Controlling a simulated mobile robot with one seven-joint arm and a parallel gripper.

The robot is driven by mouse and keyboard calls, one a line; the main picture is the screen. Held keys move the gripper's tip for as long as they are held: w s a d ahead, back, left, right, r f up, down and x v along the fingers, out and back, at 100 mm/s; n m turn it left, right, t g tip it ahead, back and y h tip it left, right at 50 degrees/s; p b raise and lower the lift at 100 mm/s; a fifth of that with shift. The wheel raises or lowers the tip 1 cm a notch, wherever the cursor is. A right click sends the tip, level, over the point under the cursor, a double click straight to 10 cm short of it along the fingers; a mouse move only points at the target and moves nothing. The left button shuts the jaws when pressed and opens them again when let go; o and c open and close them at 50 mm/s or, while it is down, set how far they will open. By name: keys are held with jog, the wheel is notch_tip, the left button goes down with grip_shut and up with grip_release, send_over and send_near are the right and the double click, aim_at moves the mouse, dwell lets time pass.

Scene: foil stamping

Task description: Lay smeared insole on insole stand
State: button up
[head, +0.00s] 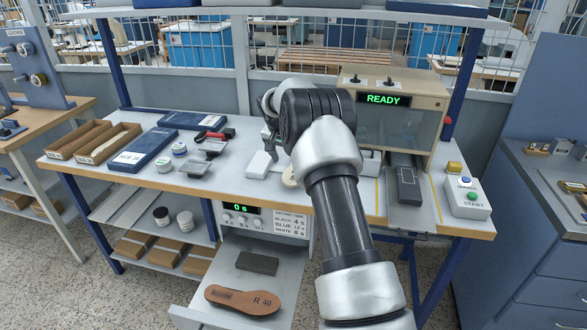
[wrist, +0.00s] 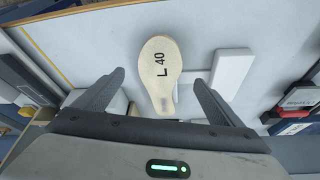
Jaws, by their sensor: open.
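A cream insole (wrist: 160,62) marked "L 40" lies on or above a pale work surface in the wrist view, its narrow end toward me. In the head view only a cream edge (head: 289,178) shows beside my arm. My gripper (wrist: 159,79) is open, one finger on each side of the insole's narrow part, with gaps between. A pale grey block (wrist: 234,76) is right of the insole, and a lower pale block (wrist: 188,88) is beside it. I cannot tell which is the insole stand. A brown insole (head: 243,300) marked "R 40" lies in the pulled-out drawer.
The press (head: 400,118) shows "READY" at the back right, with a START box (head: 467,198) in front. Blue boxes (head: 143,150), brown trays (head: 108,143) and small jars (head: 179,148) fill the bench's left. A grey block (head: 257,263) lies in the drawer.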

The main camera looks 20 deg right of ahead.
jog(key=v, duration=1.2)
jog(key=s+a+r+n+t+y+p, duration=0.15)
jog(key=s+a+r, duration=0.25)
jog(key=s+r, duration=0.5)
jog(key=s+a+r+n+p, duration=0.3)
jog(key=s+a+r, duration=0.1)
jog(key=s+r, duration=0.55)
jog(key=s+a+n+y+p, duration=0.1)
jog(key=s+a+n, duration=0.1)
jog(key=s, duration=1)
jog(key=s+a+f+n+t+y+p, duration=0.1)
jog(key=s+a+n+p, duration=0.1)
jog(key=s, duration=1)
jog(key=shift+a+f+n, duration=0.3)
jog(key=shift+a+n, duration=0.25)
jog(key=shift+a, duration=0.25)
jog(key=shift+s, duration=0.1)
